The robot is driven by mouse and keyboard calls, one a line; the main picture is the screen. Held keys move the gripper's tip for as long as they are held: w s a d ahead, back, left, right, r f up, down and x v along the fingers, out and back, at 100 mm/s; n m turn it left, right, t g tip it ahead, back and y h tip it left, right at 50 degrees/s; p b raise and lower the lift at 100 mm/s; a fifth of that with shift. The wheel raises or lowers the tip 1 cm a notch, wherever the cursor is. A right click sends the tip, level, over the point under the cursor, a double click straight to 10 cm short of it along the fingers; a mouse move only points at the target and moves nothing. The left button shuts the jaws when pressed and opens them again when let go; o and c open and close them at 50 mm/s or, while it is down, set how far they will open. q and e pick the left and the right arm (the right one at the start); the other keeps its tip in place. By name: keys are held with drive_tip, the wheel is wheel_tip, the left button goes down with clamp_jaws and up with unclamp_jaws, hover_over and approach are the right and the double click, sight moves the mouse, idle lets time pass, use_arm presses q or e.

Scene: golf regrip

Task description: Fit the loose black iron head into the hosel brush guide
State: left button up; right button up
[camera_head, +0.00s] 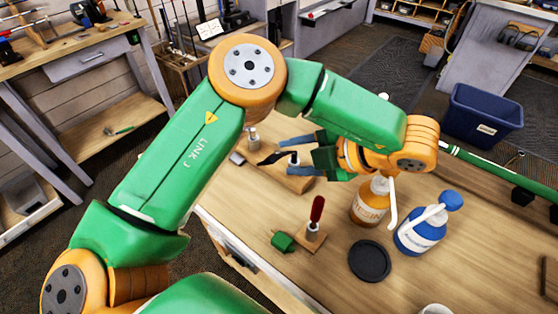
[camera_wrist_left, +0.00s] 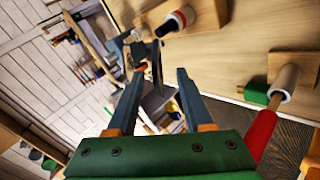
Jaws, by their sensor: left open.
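The black iron head (camera_head: 272,157) is near the wooden block at the back left of the bench. In the left wrist view a dark, thin shape between the fingertips looks like the iron head (camera_wrist_left: 157,65). My left gripper (camera_head: 290,155) is open, its two blue fingers pointing left, close to the iron head; contact cannot be told. It also shows in the left wrist view (camera_wrist_left: 158,75). A pale post with a black top (camera_head: 294,160) stands on the wooden block. A red-handled tool (camera_head: 317,208) stands upright in a collar on a small wooden base. I cannot tell which post is the brush guide. My right gripper is out of view.
A green block (camera_head: 282,241) lies beside the small base. A black round disc (camera_head: 370,261), an amber pump bottle (camera_head: 369,203) and a blue-and-white bottle (camera_head: 421,235) stand to the right. A green rod (camera_head: 490,169) crosses the right side.

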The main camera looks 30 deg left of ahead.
sight(281, 155)
use_arm(q)
drive_tip(key=p+x, duration=0.1)
drive_tip(key=x, duration=0.1)
drive_tip(key=p+x, duration=0.1)
drive_tip(key=x, duration=0.1)
drive_tip(key=shift+w+a, duration=0.1)
drive_tip(key=shift+a, duration=0.3)
drive_tip(key=shift+a+f, duration=0.2)
drive_tip(key=shift+f, duration=0.05)
drive_tip(key=shift+d, duration=0.15)
drive_tip(key=c, duration=0.7)
clamp_jaws()
